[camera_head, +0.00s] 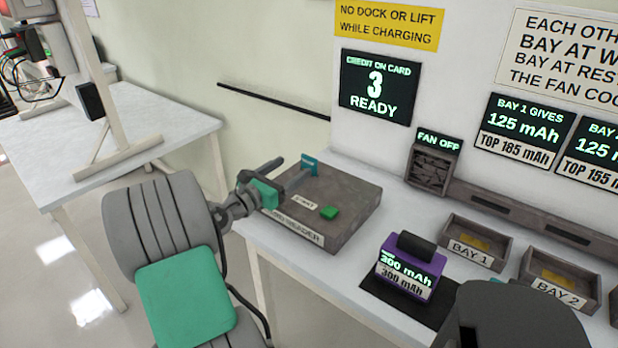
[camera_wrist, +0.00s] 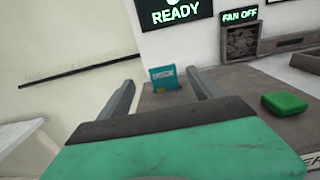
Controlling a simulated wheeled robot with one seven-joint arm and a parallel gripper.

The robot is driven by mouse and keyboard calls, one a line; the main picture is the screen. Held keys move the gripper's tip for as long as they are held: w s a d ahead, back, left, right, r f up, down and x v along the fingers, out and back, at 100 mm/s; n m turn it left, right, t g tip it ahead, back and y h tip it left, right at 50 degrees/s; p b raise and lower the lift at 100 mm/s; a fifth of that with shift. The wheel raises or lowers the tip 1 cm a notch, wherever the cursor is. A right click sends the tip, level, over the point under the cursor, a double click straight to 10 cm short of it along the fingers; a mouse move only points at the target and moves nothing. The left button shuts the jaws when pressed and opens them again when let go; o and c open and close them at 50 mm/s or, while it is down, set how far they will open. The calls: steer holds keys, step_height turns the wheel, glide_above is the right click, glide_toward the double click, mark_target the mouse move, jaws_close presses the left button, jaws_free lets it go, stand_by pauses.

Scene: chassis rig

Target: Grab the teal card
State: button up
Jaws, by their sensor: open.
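The teal card (camera_head: 309,162) stands upright at the back left of the grey card reader box (camera_head: 345,205). In the wrist view the teal card (camera_wrist: 165,77) shows between and beyond my two fingers. My gripper (camera_head: 293,171) is open, its fingers pointing toward the card over the reader's left part. In the wrist view my gripper (camera_wrist: 160,90) has a clear gap between its fingers, with nothing held. I cannot tell how far the fingertips are from the card.
A green button (camera_head: 329,212) rises from the reader top, right of my gripper. A purple battery pack (camera_head: 411,267) sits on a black mat in front. The bay 1 tray (camera_head: 478,255) and bay 2 tray (camera_head: 560,292) stand to the right. A wall stands behind the bench.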

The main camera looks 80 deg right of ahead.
mark_target(308, 158)
steer(key=x, duration=0.8)
steer(key=shift+s, duration=0.3)
steer(key=c, duration=1.4)
